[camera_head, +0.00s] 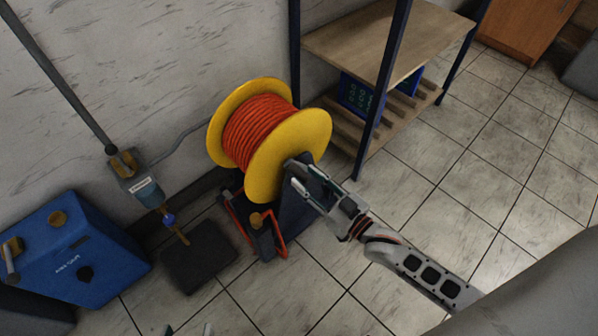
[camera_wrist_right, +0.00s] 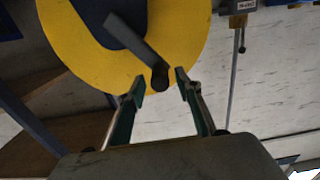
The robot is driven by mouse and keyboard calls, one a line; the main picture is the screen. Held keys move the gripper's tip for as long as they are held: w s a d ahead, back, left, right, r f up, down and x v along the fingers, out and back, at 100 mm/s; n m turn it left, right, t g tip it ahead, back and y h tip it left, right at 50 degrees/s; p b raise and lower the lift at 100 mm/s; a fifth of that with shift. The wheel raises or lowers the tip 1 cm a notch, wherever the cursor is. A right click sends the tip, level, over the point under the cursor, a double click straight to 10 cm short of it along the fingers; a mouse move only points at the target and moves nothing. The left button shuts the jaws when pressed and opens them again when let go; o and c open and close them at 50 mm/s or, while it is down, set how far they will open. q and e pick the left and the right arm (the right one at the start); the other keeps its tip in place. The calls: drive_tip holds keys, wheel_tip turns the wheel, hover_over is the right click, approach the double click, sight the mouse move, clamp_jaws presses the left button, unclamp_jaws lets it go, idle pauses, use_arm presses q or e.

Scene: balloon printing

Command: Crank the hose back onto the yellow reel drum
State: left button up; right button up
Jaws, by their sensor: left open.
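The yellow reel drum (camera_head: 262,180) stands by the wall with orange hose (camera_head: 258,130) wound between its two flanges. The drum's near flange fills the top of the right wrist view (camera_wrist_right: 75,50). A dark crank (camera_wrist_right: 135,42) slants across it, ending in a round knob (camera_wrist_right: 160,79). My right gripper (camera_head: 300,176) is at the near flange. In the right wrist view its fingers (camera_wrist_right: 158,90) are apart, one on each side of the knob, with gaps visible. My left gripper (camera_head: 188,330) shows only its fingertips at the bottom edge, apart and empty, away from the reel.
A wooden shelf unit (camera_head: 385,38) with dark posts stands right of the reel, close to the drum. A blue machine (camera_head: 75,250) is at lower left, with a dark floor plate (camera_head: 199,257) beside it. The tiled floor (camera_head: 470,160) at right is clear.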

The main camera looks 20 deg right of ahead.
sight(291, 166)
drive_tip(key=shift+x, duration=1.1)
use_arm(q)
drive_tip(key=shift+w+d+r+t, duration=0.15)
drive_tip(key=shift+w+d+r, duration=0.1)
drive_tip(key=shift+r, duration=0.15)
drive_tip(key=shift+w+d+r+t, duration=0.15)
drive_tip(key=shift+w+r, duration=0.1)
drive_tip(key=shift+r, duration=0.15)
use_arm(e)
drive_tip(key=shift+w+a, duration=0.2)
drive_tip(key=shift+w, duration=0.3)
clamp_jaws()
use_arm(q)
drive_tip(key=shift+a+f, duration=0.1)
drive_tip(key=shift+a, duration=0.1)
